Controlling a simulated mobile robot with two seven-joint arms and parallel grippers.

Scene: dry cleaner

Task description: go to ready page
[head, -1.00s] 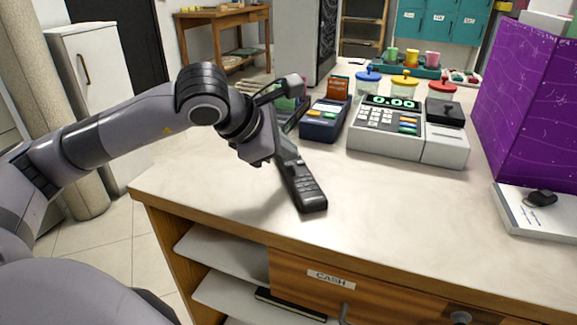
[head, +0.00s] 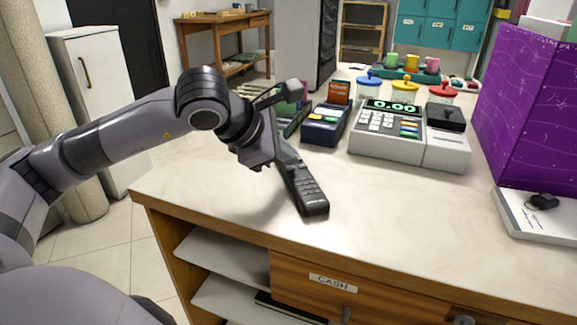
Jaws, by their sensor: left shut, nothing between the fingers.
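No page can be read on any screen in view. A small device (head: 296,122) with a dark, greenish face stands on the counter, mostly hidden behind my left gripper (head: 284,94). The left gripper is shut and empty, held over the counter at the device's near left. From this angle I cannot tell whether it touches the device. A long black handset with keys (head: 311,192) slants from beneath the gripper toward the counter's front. My right gripper is out of view.
A purple box (head: 530,110) blocks the right side. The counter's front middle is clear.

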